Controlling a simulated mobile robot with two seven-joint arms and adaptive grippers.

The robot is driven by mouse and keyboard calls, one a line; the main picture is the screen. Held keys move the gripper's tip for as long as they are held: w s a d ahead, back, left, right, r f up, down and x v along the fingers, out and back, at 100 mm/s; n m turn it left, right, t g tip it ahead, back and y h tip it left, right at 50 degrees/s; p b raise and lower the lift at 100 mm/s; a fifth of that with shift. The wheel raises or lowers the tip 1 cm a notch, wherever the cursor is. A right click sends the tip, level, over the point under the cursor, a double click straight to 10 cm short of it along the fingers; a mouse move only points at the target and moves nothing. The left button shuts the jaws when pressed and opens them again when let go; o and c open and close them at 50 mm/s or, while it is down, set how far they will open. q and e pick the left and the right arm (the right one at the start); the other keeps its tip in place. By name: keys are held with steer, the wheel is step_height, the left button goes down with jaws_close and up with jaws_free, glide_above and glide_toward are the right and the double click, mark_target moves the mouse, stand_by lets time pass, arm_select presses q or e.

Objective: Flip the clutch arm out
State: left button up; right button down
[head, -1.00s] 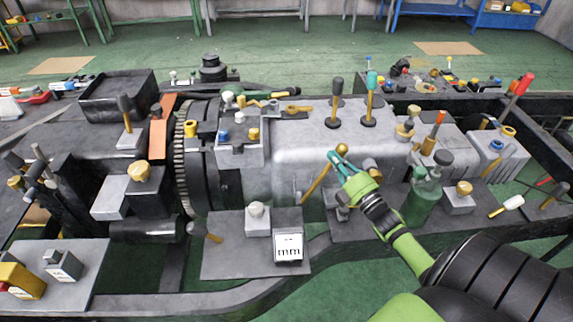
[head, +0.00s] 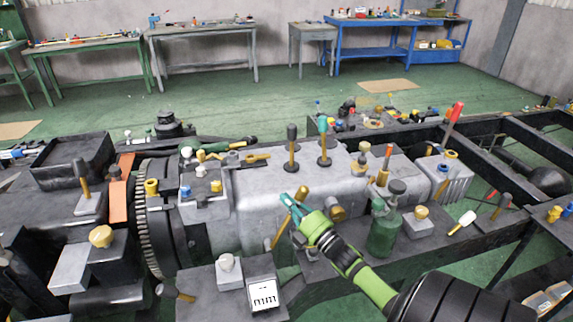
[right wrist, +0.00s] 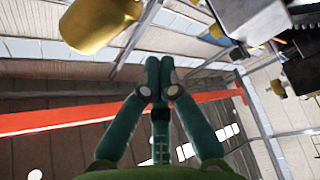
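A slanted brass-coloured rod (head: 283,229) stands on the near side of the grey gearbox housing (head: 325,179); it looks like the clutch arm. Its upper end is near a round brass end at the fingers. My right gripper (head: 287,199) is at this upper end, with its teal fingertips just left of the rod. Whether they touch it I cannot tell. In the right wrist view the fingertips (right wrist: 159,66) are together with nothing seen between them. A large brass-coloured cylinder (right wrist: 100,22) is up and left of them. My left gripper is not in view.
A green bottle-shaped can (head: 384,235) stands right of my right gripper. A toothed flywheel (head: 150,225) is at the left. Upright levers (head: 291,150) rise from the housing top. A plate with a white marked block (head: 262,296) lies in front. Workbenches stand far back.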

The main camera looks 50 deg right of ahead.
arm_select(q)
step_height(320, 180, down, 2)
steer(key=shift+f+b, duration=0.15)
steer(key=shift+b, duration=0.9)
arm_select(e)
steer(key=v, duration=1)
steer(key=shift+r, duration=0.25)
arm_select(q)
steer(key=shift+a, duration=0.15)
